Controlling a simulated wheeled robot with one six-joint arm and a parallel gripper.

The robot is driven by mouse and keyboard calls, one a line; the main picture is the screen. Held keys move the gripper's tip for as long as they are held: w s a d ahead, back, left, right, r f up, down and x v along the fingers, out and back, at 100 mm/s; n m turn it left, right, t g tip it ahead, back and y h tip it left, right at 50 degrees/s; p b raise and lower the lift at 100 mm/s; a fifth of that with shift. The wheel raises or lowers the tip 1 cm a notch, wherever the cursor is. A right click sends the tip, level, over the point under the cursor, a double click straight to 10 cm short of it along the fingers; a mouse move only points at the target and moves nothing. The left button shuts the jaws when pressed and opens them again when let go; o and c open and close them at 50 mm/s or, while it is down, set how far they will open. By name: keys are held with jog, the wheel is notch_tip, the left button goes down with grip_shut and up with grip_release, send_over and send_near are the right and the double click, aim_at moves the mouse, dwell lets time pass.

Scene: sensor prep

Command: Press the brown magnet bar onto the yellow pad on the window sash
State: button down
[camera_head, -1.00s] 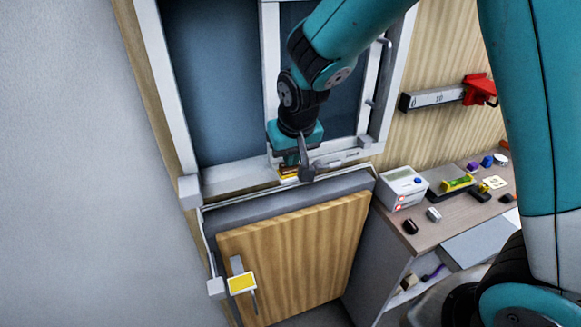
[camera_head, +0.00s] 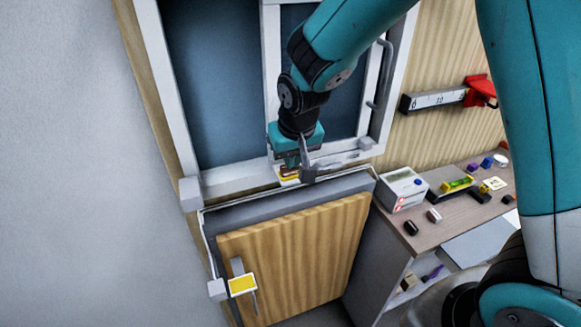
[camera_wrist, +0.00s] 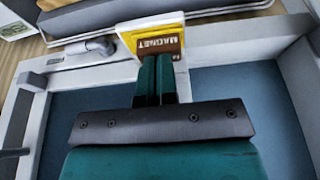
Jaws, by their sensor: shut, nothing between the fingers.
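The brown magnet bar (camera_wrist: 158,44), lettered MAGNET, lies against the yellow pad (camera_wrist: 128,42) on the white window sash (camera_wrist: 215,35). Yellow shows around the bar in the wrist view. In the head view, the pad (camera_head: 288,171) is a small patch at the sash's lower rail, partly hidden by my arm. My gripper (camera_wrist: 158,60) is shut and empty, its teal fingertips right at the bar's near edge. I cannot tell whether they touch it. In the head view, my gripper (camera_head: 292,164) points down at the pad.
A second yellow pad (camera_head: 242,284) is on the wooden cabinet door (camera_head: 300,250) below. A grey sash latch (camera_wrist: 90,47) lies beside the pad. At the right, a worktop (camera_head: 450,222) holds a white box (camera_head: 402,187) and several small items.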

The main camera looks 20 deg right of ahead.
jog(key=shift+w+r+p, duration=0.1)
jog(key=shift+r+p, duration=2.2)
jog(key=shift+r, duration=1)
jog(key=shift+f, duration=0.1)
jog(key=s+a+f+n+g+y+b, duration=0.1)
jog(key=s+b, duration=0.5)
jog(key=s, duration=0.6)
jog(key=s+a+f+n+g+y+b, duration=0.1)
jog(key=s+n+b, duration=0.5)
jog(key=s, duration=0.6)
jog(key=shift+s+a+g+y+b, duration=0.4)
jog(key=shift+a+g+y, duration=0.3)
jog(key=shift+a+y, duration=0.5)
jog(key=shift+f, duration=0.1)
